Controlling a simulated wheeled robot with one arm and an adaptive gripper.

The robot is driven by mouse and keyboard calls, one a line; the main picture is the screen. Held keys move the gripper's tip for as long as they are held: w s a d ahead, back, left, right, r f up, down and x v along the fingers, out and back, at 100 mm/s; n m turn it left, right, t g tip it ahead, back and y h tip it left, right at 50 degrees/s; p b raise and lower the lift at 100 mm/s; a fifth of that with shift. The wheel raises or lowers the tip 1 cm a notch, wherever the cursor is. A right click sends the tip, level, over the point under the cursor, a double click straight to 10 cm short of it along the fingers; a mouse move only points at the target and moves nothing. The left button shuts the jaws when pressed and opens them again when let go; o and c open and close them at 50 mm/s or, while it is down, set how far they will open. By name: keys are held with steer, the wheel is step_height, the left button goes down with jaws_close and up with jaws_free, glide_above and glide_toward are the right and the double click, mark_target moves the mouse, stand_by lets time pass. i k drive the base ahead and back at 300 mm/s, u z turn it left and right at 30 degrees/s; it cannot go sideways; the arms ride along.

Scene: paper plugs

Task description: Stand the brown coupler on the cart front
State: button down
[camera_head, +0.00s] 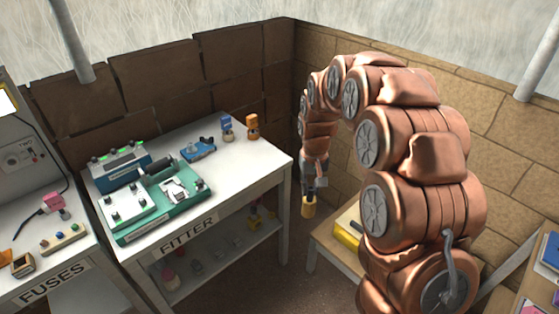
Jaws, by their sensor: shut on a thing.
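My gripper (311,193) points down at the end of my copper-coloured arm, just off the right end of the bench marked FITTER (250,185). I cannot tell whether this piece is the brown coupler. An orange-brown piece (252,128) stands upright at the back right of the bench. No cart is clearly recognisable; a low wooden-topped stand (322,238) is to the right of and below my gripper, partly hidden by my arm.
A yellow case (348,230) lies on the low stand. The bench holds a green device (133,222), a blue device (122,163) and a blue-topped piece (227,128). Its lower shelf holds several small pieces. The bench's front right top is clear.

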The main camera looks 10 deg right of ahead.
mark_target(239, 167)
steer(key=z, duration=0.35)
steer(key=i, duration=0.9)
steer(key=u, duration=2.1)
